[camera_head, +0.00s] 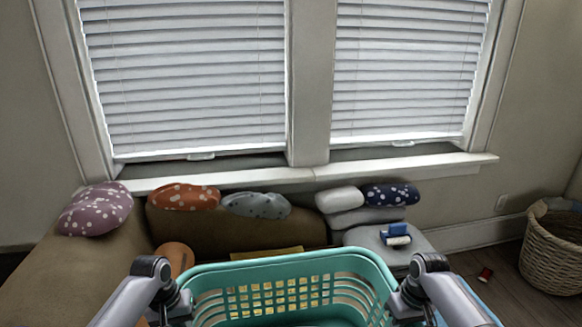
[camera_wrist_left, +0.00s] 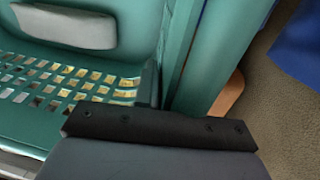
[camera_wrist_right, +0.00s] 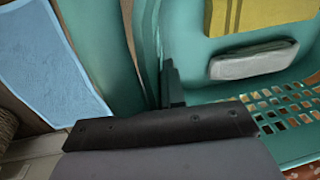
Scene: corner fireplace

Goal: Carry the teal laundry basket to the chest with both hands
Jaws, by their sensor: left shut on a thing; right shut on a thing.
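The teal laundry basket (camera_head: 290,265) is at the bottom centre of the head view, its near part cut off by the frame edge. My left gripper (camera_head: 180,305) is shut on its left side and my right gripper (camera_head: 403,303) on its right side. The left wrist view shows the teal wall (camera_wrist_left: 135,30) close up, with a small grey object (camera_wrist_left: 65,24) against it. The right wrist view shows the teal wall (camera_wrist_right: 95,40) and a grey object (camera_wrist_right: 254,60) beside a yellow patch. The fingertips are mostly hidden. I cannot make out a chest for certain.
Ahead is a brown sofa (camera_head: 235,228) with spotted pillows (camera_head: 95,208) below a window (camera_head: 185,75). Stacked pale cushions (camera_head: 365,217) and a blue-and-white object (camera_head: 396,234) are right of centre. A wicker basket (camera_head: 553,250) and a small red object (camera_head: 485,274) are on the right floor.

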